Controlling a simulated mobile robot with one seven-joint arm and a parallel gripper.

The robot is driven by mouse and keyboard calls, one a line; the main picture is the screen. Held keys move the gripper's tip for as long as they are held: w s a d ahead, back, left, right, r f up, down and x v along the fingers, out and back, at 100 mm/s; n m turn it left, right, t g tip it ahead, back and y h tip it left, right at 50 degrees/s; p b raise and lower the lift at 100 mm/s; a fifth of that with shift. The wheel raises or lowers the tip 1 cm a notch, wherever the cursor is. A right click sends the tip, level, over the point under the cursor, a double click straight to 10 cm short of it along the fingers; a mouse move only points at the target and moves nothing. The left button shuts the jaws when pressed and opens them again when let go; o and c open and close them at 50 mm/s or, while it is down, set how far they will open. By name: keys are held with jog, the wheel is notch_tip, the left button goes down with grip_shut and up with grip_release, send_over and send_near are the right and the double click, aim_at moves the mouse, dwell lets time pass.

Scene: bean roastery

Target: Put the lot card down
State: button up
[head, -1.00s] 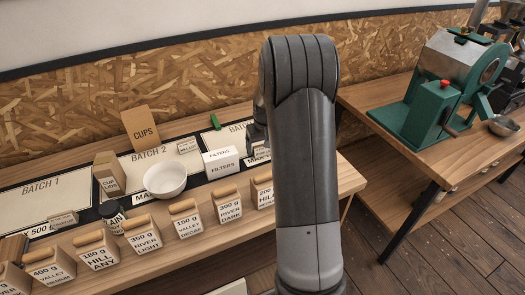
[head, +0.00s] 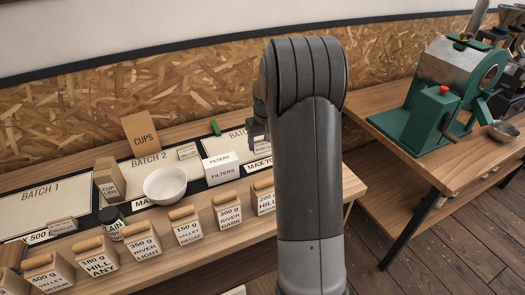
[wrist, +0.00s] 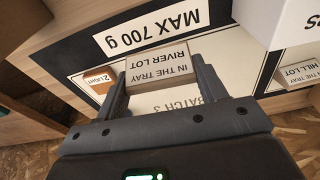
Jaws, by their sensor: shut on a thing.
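My gripper (wrist: 161,76) is shut on the lot card (wrist: 160,68), a small pale block reading "River lot, in the tray", upside down in the wrist view. The card is held between the two fingers over the Batch 3 mat (wrist: 150,102), inside the "MAX 700 g" label (wrist: 152,27). I cannot tell whether it touches the mat.
A small "2 light" block (wrist: 97,83) lies beside the left finger. A white filters box (head: 221,172) stands by the mat's near left corner. A "Hill lot" card (wrist: 300,73) lies to the right in the wrist view. Several labelled bean boxes (head: 187,228) line the front edge.

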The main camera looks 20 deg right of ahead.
notch_tip(320, 180, up, 5)
jog(key=shift+r, duration=0.1)
dwell(0.3)
jog(key=w+a+r+n, duration=0.2)
jog(key=a+n, duration=0.3)
jog(key=a, duration=1.2)
notch_tip(320, 180, up, 3)
jog(key=n+y, duration=0.1)
jog(key=n, duration=0.4)
send_over(169, 194)
jog(key=shift+g, duration=0.3)
jog(key=shift+f, duration=5.45)
jog(key=o, duration=1)
jog(key=shift+o, duration=0.2)
